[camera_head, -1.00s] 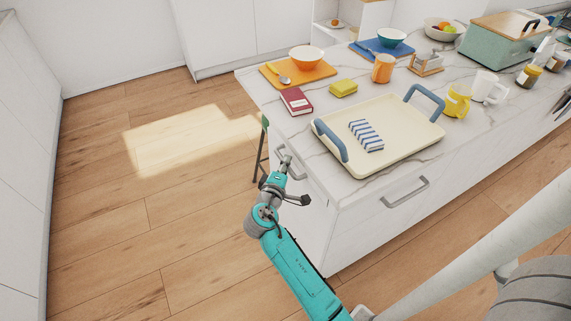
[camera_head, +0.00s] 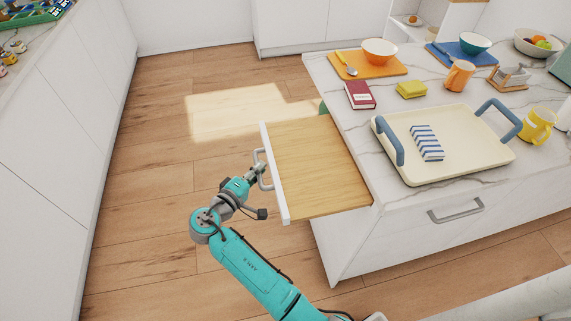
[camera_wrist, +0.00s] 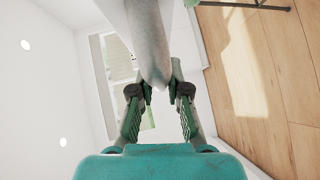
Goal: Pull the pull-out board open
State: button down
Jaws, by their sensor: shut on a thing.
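The pull-out board (camera_head: 318,168) is a wooden panel with a white front. In the head view it sticks out to the left from the end of the island, below the marble top. Its front carries a grey bar handle (camera_head: 261,168). My gripper (camera_head: 258,172) is at this handle and shut on it. In the wrist view the handle (camera_wrist: 148,45) runs down from the top edge to between the fingers of my gripper (camera_wrist: 160,92). The fingertips partly hide the handle in the head view.
A cream tray (camera_head: 470,165) with blue handles holds a striped cloth (camera_head: 427,143) on the island. A red book (camera_head: 360,95), yellow sponge (camera_head: 411,89) and orange board (camera_head: 390,68) stand near. White cabinets (camera_head: 70,140) line the left. The wooden floor between is clear.

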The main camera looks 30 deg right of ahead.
jog(key=a, duration=0.2)
jog(key=w+a, duration=0.1)
jog(key=a, duration=0.1)
jog(key=shift+w+a, duration=0.2)
jog(key=shift+a, duration=0.2)
jog(key=c, duration=1.4)
grip_release()
jog(key=shift+a, duration=0.1)
jog(key=v, duration=1.1)
jog(key=shift+s+a, duration=0.3)
